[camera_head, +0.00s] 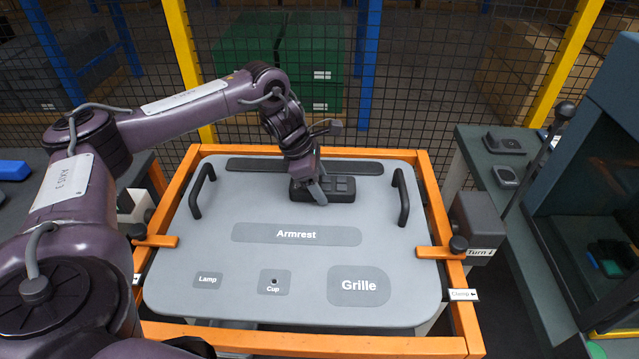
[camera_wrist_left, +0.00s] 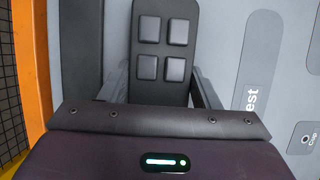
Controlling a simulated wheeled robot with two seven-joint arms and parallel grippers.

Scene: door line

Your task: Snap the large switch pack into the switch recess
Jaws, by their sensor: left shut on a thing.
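The large switch pack (camera_head: 341,189) is a dark block with several square buttons, lying at the upper middle of the grey door panel (camera_head: 215,230). My left gripper (camera_head: 316,190) is shut on it; in the left wrist view the two fingers (camera_wrist_left: 162,88) stand on either side of the pack (camera_wrist_left: 163,28). The pack lies flat on or just above the panel, long side running left to right in the head view. The switch recess is not visible; the pack and gripper cover that area, so I cannot tell whether the pack is seated. My right gripper is not in view.
The panel lies in an orange frame (camera_head: 430,200) with orange clamps at left (camera_head: 155,241) and right (camera_head: 438,252). Black handles (camera_head: 202,188) (camera_head: 401,196) flank the pack. Armrest, Lamp, Cup and Grille areas are clear. A right-hand bench holds dark parts (camera_head: 505,144).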

